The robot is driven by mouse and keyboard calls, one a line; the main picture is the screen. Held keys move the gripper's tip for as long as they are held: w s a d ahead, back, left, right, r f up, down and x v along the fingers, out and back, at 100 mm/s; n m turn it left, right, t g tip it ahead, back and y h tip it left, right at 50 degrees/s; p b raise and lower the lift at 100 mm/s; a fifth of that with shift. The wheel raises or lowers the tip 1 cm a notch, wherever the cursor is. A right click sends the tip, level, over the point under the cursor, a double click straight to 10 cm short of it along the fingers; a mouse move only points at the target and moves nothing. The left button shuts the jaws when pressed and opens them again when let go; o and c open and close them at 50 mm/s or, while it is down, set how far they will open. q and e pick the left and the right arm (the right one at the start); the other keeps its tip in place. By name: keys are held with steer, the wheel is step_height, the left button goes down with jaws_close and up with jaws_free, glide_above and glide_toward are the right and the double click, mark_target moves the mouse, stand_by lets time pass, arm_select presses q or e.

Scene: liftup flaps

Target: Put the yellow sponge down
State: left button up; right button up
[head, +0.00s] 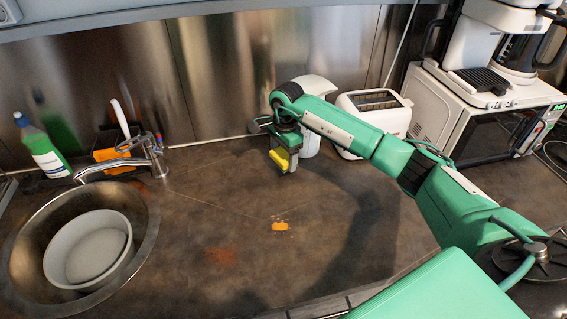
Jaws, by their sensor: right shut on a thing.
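The yellow sponge (279,159) is held by my right gripper (285,163), which is shut on it. The sponge and gripper are above the back middle part of the dark countertop (200,198). The gripper points down, and its fingers are partly hidden by the sponge and the wrist. I cannot tell exactly how high the sponge is above the counter. My left gripper is not in view.
A sink (148,220) with a grey bowl (88,250) is at the left. A soap bottle (44,152) and tap (150,160) stand behind it. A toaster (375,118) and microwave (480,125) are at the right.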

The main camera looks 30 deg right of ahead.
steer(key=shift+f, duration=0.4)
step_height(320, 180, down, 3)
steer(key=shift+f+p, duration=0.15)
steer(key=shift+p, duration=0.35)
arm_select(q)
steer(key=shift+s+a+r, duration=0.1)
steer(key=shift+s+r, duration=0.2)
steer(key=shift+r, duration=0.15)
arm_select(e)
steer(key=shift+f, duration=0.1)
